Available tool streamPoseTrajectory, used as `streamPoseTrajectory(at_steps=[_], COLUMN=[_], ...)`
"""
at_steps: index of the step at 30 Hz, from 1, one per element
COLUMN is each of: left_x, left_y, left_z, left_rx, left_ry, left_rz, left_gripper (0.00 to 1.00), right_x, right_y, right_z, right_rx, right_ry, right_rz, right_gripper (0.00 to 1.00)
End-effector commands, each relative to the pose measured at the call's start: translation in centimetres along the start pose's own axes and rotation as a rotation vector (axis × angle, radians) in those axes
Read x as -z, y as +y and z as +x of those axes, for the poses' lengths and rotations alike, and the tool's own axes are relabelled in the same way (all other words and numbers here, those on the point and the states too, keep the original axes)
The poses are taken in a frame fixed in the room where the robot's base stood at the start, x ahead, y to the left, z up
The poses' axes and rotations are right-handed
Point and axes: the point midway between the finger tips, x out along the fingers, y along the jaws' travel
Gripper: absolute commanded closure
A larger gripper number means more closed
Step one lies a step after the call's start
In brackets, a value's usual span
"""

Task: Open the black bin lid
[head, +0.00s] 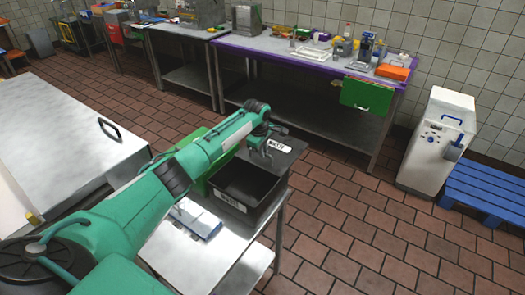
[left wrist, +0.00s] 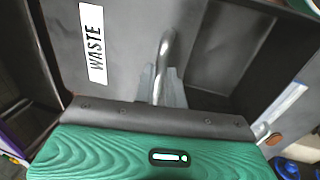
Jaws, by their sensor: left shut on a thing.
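The black bin (head: 232,205) stands on a steel table, and its dark inside shows from above. Its lid (head: 284,147) is raised at the bin's far side, with a white label. In the left wrist view the lid (left wrist: 125,30) fills much of the picture, with a "WASTE" label. My left gripper (head: 266,149) is at the lid and shut on it, seemingly at a curved metal handle (left wrist: 166,48); the exact contact is partly hidden. My right gripper is not in view.
The steel table (head: 238,245) holds a blue-and-white packet (head: 197,219) in front of the bin. A green bin (head: 193,142) stands behind my arm. A long bench (head: 290,50) with several items runs along the wall. A white machine (head: 437,140) and blue pallet (head: 490,185) stand right.

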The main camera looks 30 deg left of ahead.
Motion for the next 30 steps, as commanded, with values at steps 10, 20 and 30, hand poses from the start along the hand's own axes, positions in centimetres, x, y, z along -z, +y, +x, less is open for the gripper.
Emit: streamPoseTrajectory(at_steps=[10, 20, 30], left_x=[0.0, 0.1, 0.0], left_y=[0.0, 0.0, 0.0], left_z=[0.0, -2.0, -9.6], left_rx=[0.0, -0.003, -0.004], left_ry=[0.0, 0.0, 0.0], left_rz=[0.0, 0.0, 0.0], left_gripper=[0.66, 0.66, 0.66], right_x=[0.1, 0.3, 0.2], right_y=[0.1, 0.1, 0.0], right_z=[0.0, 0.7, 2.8], right_rx=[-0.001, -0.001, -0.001], right_ry=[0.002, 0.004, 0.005], right_rz=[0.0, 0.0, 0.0], right_gripper=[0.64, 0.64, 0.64])
